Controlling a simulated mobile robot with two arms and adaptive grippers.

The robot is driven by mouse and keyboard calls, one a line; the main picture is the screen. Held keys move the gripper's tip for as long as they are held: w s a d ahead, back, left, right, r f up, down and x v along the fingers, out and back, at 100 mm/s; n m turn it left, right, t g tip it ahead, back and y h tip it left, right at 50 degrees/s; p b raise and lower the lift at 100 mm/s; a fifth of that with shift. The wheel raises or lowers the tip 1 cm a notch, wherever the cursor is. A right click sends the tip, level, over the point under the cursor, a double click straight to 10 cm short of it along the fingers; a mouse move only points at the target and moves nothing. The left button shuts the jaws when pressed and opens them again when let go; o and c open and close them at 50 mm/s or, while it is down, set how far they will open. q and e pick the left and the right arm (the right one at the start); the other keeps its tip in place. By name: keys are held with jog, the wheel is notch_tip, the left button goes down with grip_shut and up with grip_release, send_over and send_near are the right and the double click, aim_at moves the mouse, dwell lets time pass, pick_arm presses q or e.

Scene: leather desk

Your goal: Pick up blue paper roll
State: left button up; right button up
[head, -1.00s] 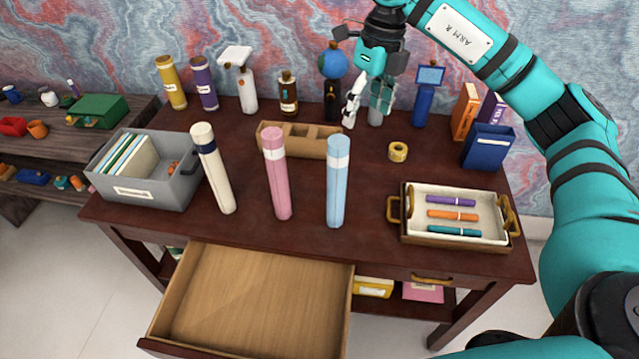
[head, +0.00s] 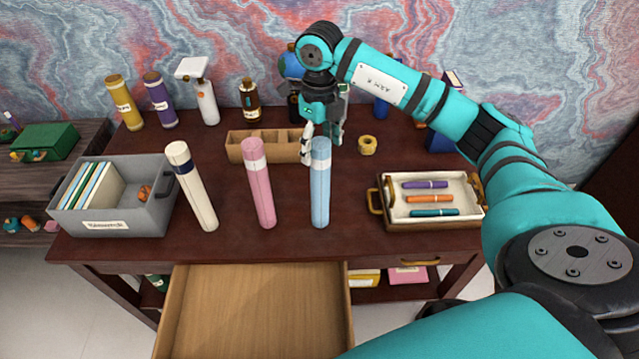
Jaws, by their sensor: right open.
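The blue paper roll (head: 320,190) stands upright on the dark red desk (head: 285,225), with a white band near its top. My right gripper (head: 322,143) is open and points down at the top of the blue roll. Its fingers appear on either side of the roll's top or just behind it; I cannot tell whether they touch it. The pink roll (head: 260,190) and the cream roll (head: 193,190) stand to the left of the blue one. My left gripper is not in view.
A wooden organizer (head: 250,147) lies behind the pink roll. A tray of pens (head: 392,218) is on the right, and a grey bin (head: 150,215) on the left. A yellow tape roll (head: 367,145) sits behind. An open drawer (head: 255,310) juts out in front.

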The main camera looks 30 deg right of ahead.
aim_at(321, 164)
jog(key=shift+s+f, duration=0.1)
jog(key=shift+f, duration=0.5)
notch_tip(321, 164, down, 4)
jog(key=p, duration=0.3)
jog(key=shift+d+f, duration=0.15)
jog(key=shift+f, duration=0.5)
jog(key=c, duration=0.7)
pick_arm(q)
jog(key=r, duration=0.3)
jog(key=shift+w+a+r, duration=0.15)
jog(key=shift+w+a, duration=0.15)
pick_arm(e)
grip_shut()
